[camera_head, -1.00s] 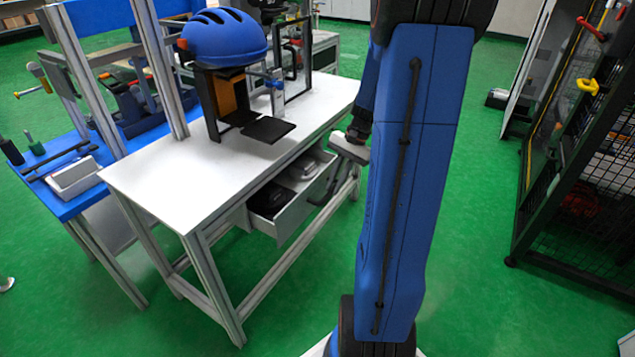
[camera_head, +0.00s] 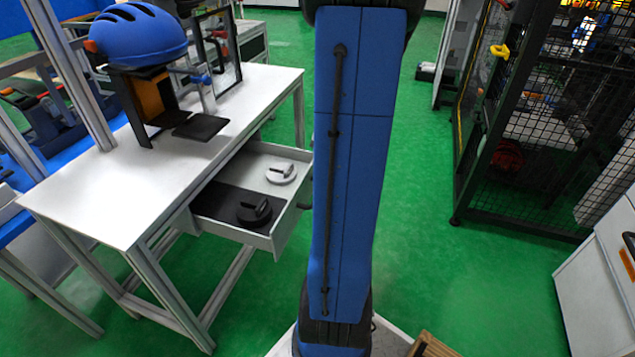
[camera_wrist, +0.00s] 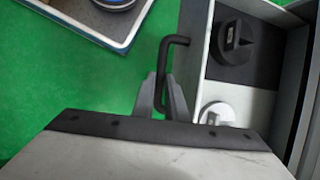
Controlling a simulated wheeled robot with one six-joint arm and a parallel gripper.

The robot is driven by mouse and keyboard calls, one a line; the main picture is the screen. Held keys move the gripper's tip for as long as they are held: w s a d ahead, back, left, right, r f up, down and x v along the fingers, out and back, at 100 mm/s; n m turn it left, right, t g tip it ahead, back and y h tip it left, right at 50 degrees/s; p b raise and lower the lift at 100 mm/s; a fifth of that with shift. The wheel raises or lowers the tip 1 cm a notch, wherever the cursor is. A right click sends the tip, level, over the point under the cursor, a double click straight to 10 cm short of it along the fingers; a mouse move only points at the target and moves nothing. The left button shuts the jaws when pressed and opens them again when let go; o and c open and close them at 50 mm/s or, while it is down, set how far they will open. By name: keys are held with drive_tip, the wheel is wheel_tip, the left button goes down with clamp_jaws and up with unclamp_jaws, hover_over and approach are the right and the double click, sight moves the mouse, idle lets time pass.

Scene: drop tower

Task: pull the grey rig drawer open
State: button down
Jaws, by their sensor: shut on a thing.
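The grey rig drawer (camera_head: 287,222) stands well out from under the white-topped table. A black round piece (camera_head: 254,211) and a pale round piece (camera_head: 281,172) lie in it. In the wrist view the black piece (camera_wrist: 235,38) and the pale piece (camera_wrist: 217,113) also show, behind the drawer's front wall (camera_wrist: 196,40). The dark bar handle (camera_wrist: 164,65) sits on the drawer's front. My gripper (camera_wrist: 169,98) is shut on this handle. In the head view my blue arm hides the gripper and most of the handle.
The white-topped table (camera_head: 100,185) carries a blue helmet (camera_head: 136,33) on a dark stand. A black mesh cage (camera_head: 545,120) stands at right, with a white cabinet (camera_head: 600,270) nearer. Green floor (camera_head: 435,270) is clear between the table and the cage.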

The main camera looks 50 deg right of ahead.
drive_tip(key=c, duration=1.8)
unclamp_jaws()
drive_tip(key=shift+o, duration=0.2)
drive_tip(key=v, duration=1.7)
drive_tip(key=shift+r, duration=0.25)
drive_tip(key=w+a+n+t+h, duration=0.15)
drive_tip(key=a+n+h, duration=0.55)
drive_tip(key=a, duration=1.9)
drive_tip(key=s+a+f+n+t+y, duration=0.1)
drive_tip(key=s+a+n+t+y, duration=0.1)
drive_tip(key=a+n, duration=0.4)
drive_tip(key=shift+s+a+f+n+t, duration=0.3)
drive_tip(key=shift+s+a+t, duration=0.15)
drive_tip(key=shift+s+a, duration=0.5)
